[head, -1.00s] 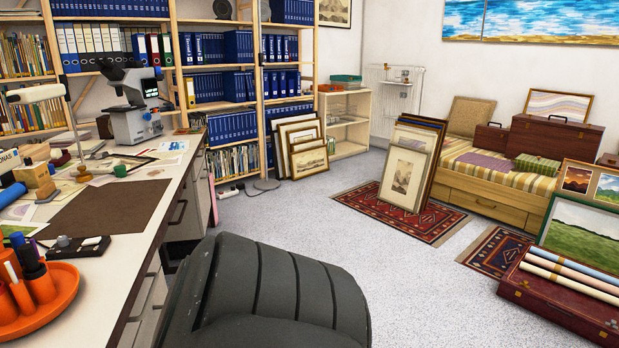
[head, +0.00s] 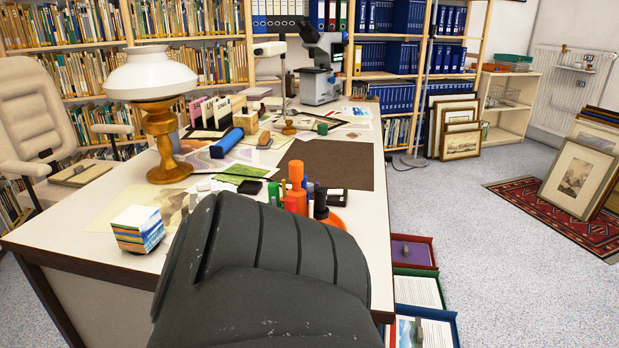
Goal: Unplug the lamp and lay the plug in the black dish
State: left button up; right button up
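A table lamp (head: 167,150) with a white shade and turned wooden base stands on the left part of the desk. A smaller lamp with a pale head (head: 270,48) stands farther back on the desk. I cannot tell which lamp the task means. No plug or cord can be made out. No black dish can be clearly identified; a small flat black item (head: 250,187) lies mid-desk. Neither of my grippers is in view.
The white desk (head: 75,215) carries a paper cube (head: 137,229), an orange pen holder (head: 334,224) and a microscope (head: 320,70). Framed prints (head: 580,178) lean at right. Speckled floor (head: 500,270) is clear there.

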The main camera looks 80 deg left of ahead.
aim_at(204, 188)
jog(key=k+l+u, duration=0.1)
jog(key=k+u, duration=0.15)
jog(key=u, duration=0.2)
jog(key=k+u, duration=0.2)
jog(key=u, duration=0.3)
jog(key=k+j+u, duration=0.1)
jog(key=k+u, duration=0.15)
jog(key=u, duration=0.2)
jog(key=k+l+u, duration=0.1)
jog(key=k+u, duration=0.55)
jog(key=u, duration=0.15)
jog(key=z, duration=0.15)
